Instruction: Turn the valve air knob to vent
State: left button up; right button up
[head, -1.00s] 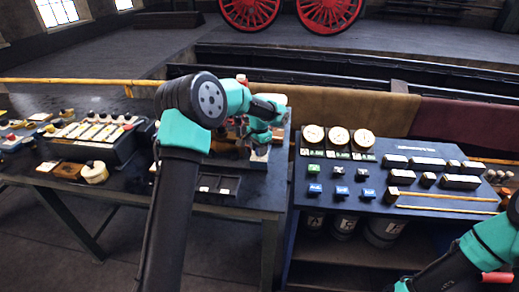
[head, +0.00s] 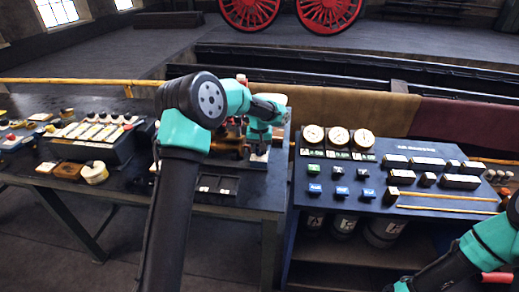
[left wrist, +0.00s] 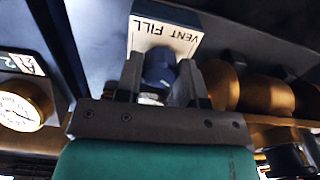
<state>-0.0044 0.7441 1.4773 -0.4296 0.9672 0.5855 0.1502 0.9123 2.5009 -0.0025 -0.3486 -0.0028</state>
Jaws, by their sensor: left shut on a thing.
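The valve air knob (left wrist: 159,66) is dark blue and sits between my two grey fingers in the left wrist view. A white label plate (left wrist: 165,36) beside it reads VENT and FILL, upside down in that view. My left gripper (left wrist: 158,82) is shut on the knob. In the head view my left gripper (head: 259,152) points down at the back right of the left bench, and my own arm hides much of that spot. The knob's exact pointing is unclear. My right arm shows at the lower right of the head view, with its gripper outside the picture.
A round gauge (left wrist: 20,108) and brass parts (left wrist: 265,92) flank the knob. The left bench (head: 250,199) carries a block of white keys (head: 98,131). A blue panel (head: 374,222) with dials, switches and labelled blocks stands to the right, across a narrow gap.

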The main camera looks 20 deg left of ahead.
pick_arm(q)
jog(key=shift+n, duration=0.5)
jog(key=o, duration=0.9)
notch_tip(320, 180, up, 17)
jog(key=shift+r, duration=0.2)
dwell(0.3)
dwell(0.4)
